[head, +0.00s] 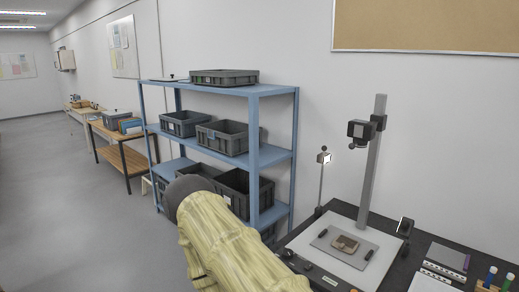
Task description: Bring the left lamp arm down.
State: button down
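The left lamp arm (321,185) is a thin post standing upright at the back left of the copy stand. Its small lamp head (324,158) is at the top, with a bright face to the right. The right lamp (404,227) sits low beside the stand's board, with its dark head tilted. The grey column (373,165) carries a black camera (361,130) over the white baseboard (305,250). A brown sherd (345,244) lies on a grey plate there. My yellow-sleeved arm with a dark rounded end fills the lower middle; my gripper does not show.
A blue shelf rack (254,150) with several grey crates (222,137) stands left of the copy stand, partly behind my arm. A notebook (448,257) and small bottles (490,277) lie on the dark table at right. The floor (60,200) at left is clear.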

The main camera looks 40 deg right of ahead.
aim_at(323, 158)
jog(key=u, duration=0.65)
jog(key=k, duration=1.15)
jog(key=z, duration=1.65)
jog(key=i, duration=0.35)
